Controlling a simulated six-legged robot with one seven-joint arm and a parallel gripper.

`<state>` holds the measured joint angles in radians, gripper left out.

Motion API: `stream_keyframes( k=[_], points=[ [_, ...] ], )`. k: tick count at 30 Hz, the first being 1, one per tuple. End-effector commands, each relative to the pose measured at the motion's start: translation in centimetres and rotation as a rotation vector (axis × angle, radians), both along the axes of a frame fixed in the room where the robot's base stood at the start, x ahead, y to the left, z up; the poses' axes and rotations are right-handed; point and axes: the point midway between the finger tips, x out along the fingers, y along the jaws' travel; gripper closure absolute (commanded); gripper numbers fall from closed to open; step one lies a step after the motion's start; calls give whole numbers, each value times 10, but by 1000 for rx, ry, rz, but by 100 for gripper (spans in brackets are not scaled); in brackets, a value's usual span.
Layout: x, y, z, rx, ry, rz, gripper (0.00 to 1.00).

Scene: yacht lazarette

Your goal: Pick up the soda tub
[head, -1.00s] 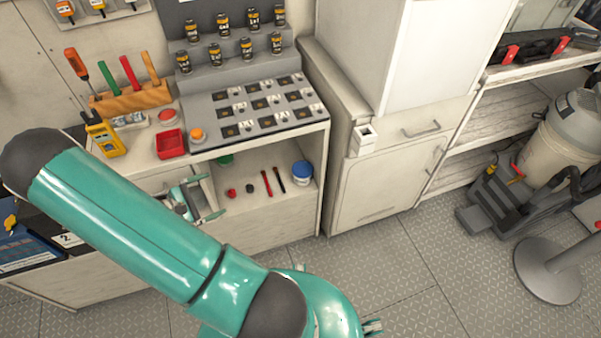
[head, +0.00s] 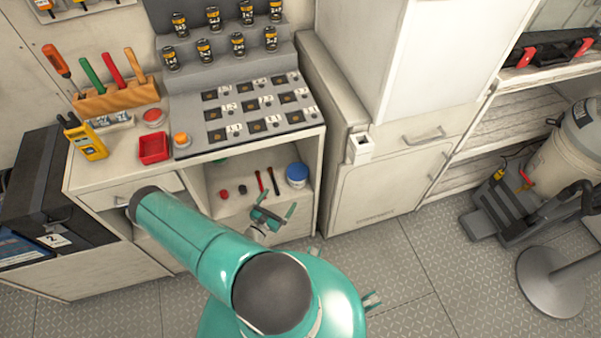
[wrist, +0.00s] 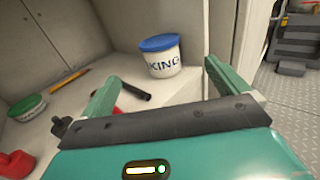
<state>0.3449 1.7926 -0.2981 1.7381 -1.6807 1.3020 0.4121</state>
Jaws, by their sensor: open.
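The soda tub (head: 297,175) is a small white tub with a blue lid. It stands upright on the open shelf under the workbench, near the right side wall. In the wrist view the tub (wrist: 162,62) shows dark lettering ending in "KING" and sits ahead, between the lines of the two fingers. My gripper (head: 275,205) is open and empty, in front of the shelf opening and apart from the tub. Its green fingers (wrist: 160,78) are spread on both sides of the lower view.
On the shelf lie a black marker (wrist: 134,90), a pencil (wrist: 68,82), red items and a green-lidded tub (wrist: 28,107). The cubby's right wall (wrist: 222,30) is close to the tub. A white cabinet (head: 385,190) stands right; a vacuum (head: 530,190) is further right.

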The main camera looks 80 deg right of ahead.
Motion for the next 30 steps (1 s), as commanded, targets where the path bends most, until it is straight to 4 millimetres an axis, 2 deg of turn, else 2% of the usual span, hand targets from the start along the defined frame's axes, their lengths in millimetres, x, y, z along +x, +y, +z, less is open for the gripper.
stream_keyframes(
  k=[10,17,27,30],
  points=[
    [-16,-55,0,0,-2,-3,1],
    [-21,-74,0,0,-2,-2,1],
    [-34,-120,-2,-1,-2,-3,1],
    [-35,-124,-1,0,-1,-2,1]
  ],
)
